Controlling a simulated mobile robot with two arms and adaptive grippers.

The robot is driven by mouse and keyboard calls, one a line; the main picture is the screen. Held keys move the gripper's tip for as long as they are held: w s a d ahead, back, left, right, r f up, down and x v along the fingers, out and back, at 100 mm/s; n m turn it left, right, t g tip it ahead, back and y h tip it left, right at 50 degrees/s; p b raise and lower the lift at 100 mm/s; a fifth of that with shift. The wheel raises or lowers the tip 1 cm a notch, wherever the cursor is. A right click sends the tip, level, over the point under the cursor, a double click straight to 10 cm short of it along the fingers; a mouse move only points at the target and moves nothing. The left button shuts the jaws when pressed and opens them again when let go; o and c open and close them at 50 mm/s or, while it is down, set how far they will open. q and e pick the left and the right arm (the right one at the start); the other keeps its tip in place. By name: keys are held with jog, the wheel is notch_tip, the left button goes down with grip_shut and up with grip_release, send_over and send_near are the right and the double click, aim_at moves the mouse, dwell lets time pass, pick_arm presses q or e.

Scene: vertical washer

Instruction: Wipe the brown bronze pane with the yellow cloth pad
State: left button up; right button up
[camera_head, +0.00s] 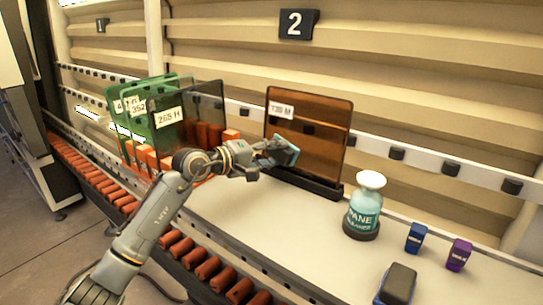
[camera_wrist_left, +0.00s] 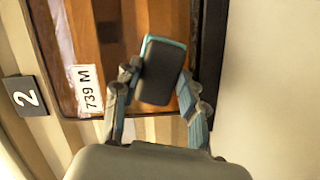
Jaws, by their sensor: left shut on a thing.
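The brown bronze pane (camera_head: 325,135) stands upright in a dark base, with a white label at its upper left. It also shows in the left wrist view (camera_wrist_left: 110,55), where its label reads 739 M. My left gripper (camera_head: 268,157) is shut on a pad (camera_head: 287,152) with a teal edge, in front of the pane's lower left part. In the left wrist view the gripper (camera_wrist_left: 158,90) holds this pad (camera_wrist_left: 158,72) by its dark back, between both fingers. I cannot tell whether the pad touches the pane. No yellow pad shows. My right gripper is out of view.
A blue block (camera_head: 416,238), a purple block (camera_head: 460,253) and a dark-topped block (camera_head: 398,284) stand nearer. Green and grey panes (camera_head: 190,115) stand in an orange rack at left. Orange rollers (camera_head: 208,268) line the front edge.

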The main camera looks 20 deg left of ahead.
pick_arm(q)
jog(key=shift+s+d, duration=0.25)
jog(key=shift+d, duration=0.35)
jog(key=shift+s+d, duration=0.2)
jog(key=shift+d, duration=0.45)
jog(key=shift+s+d, duration=0.25)
jog(key=shift+d, duration=0.35)
jog(key=shift+f+b, duration=0.1)
jog(key=shift+b, duration=0.4)
jog(key=shift+w+a+b, duration=0.25)
jog(key=shift+a+b, duration=0.25)
jog(key=shift+w+a+b, duration=0.25)
jog(key=shift+a+b, duration=0.35)
jog(key=shift+a, duration=0.1)
jog(key=shift+w+a+b, duration=0.25)
jog(key=shift+a+b, duration=0.15)
jog(key=shift+a, duration=0.3)
jog(key=shift+s, duration=0.1)
